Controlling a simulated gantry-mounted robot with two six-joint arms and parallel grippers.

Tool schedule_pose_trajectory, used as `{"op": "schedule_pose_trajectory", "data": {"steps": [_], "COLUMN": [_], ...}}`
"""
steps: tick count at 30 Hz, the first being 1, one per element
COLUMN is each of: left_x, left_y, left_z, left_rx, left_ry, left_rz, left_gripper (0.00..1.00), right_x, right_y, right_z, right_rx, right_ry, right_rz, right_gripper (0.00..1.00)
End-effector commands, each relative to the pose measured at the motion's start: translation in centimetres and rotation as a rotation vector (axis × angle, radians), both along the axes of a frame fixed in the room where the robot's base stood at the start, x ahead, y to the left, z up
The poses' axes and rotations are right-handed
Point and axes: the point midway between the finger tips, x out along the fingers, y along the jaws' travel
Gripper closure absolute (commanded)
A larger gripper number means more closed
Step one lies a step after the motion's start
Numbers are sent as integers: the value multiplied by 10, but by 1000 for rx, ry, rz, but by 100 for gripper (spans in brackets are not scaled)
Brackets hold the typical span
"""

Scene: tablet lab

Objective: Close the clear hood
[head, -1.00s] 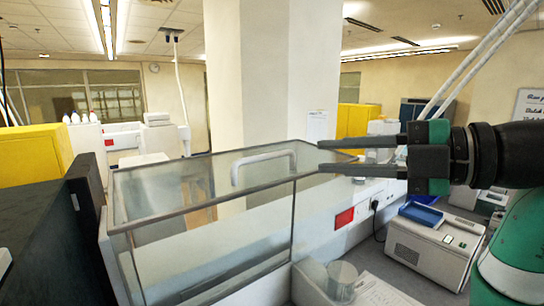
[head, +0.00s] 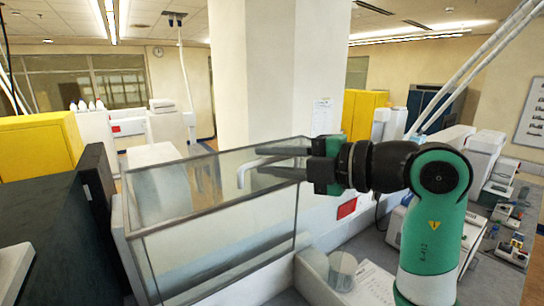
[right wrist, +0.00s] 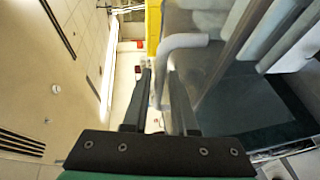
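The clear hood (head: 215,250) is a large box of transparent panes with grey edges, in the middle of the head view. A pale bent bar handle (head: 242,177) is on it; its right part is hidden behind my right gripper. My right gripper (head: 259,161) points left at the handle with its two fingers apart, one above the other. In the right wrist view the handle (right wrist: 182,41) bends down and appears to run between the open fingers (right wrist: 160,68). I cannot tell whether the fingers touch it. My left gripper is not in view.
A dark cabinet (head: 40,205) stands left of the hood, with a yellow box (head: 40,148) behind it. A clear beaker (head: 342,268) and a paper sheet (head: 375,285) are on the bench at the hood's right. A pale pillar (head: 270,70) rises behind the hood.

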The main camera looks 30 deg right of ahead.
Motion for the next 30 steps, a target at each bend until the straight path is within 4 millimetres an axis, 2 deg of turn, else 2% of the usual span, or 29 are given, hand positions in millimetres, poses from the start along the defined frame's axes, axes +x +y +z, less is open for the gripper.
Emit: {"op": "schedule_pose_trajectory", "data": {"steps": [2,6,7,30], "left_x": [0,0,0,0], "left_y": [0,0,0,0], "left_z": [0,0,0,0], "left_rx": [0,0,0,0], "left_ry": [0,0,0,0], "left_rz": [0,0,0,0], "left_gripper": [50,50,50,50], "right_x": [0,0,0,-1], "right_y": [0,0,0,0], "right_z": [0,0,0,0], "right_rx": [0,0,0,0], "right_ry": [0,0,0,0], "right_rz": [0,0,0,1], "right_gripper": [74,97,100,100]}}
